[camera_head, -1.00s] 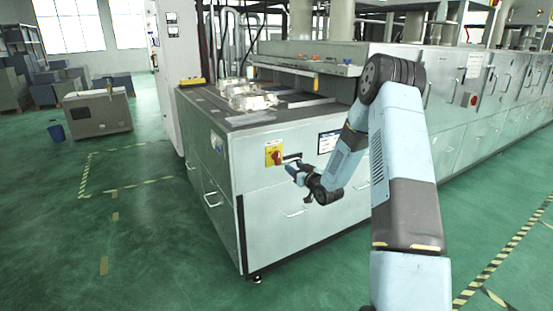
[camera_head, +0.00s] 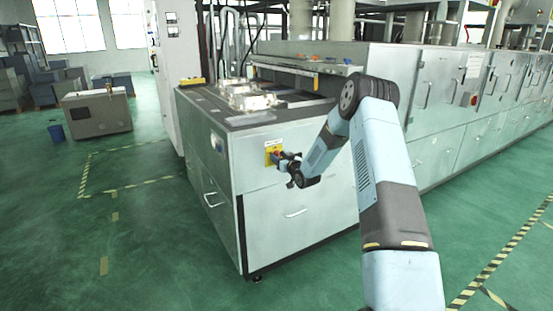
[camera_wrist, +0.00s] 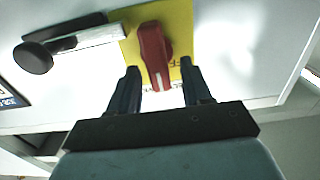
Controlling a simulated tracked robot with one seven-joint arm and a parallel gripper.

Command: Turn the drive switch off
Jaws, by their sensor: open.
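The drive switch is a red rotary knob (camera_wrist: 155,55) on a yellow plate (camera_wrist: 181,28) on the cabinet's front. In the wrist view the knob stands nearly upright in the picture, tilted slightly, with a pale mark at its lower end. My gripper (camera_wrist: 160,80) is open, with one dark finger on each side of the knob's lower part. I cannot tell whether either finger touches it. In the head view the yellow plate (camera_head: 273,146) shows beside my gripper (camera_head: 280,158), which partly hides the knob.
A black round knob on a pale bar (camera_wrist: 85,40) is left of the switch in the wrist view. The pale cabinet (camera_head: 290,220) carries clear-looking castings (camera_head: 248,100) on top. Green floor (camera_head: 150,230) is open to the left.

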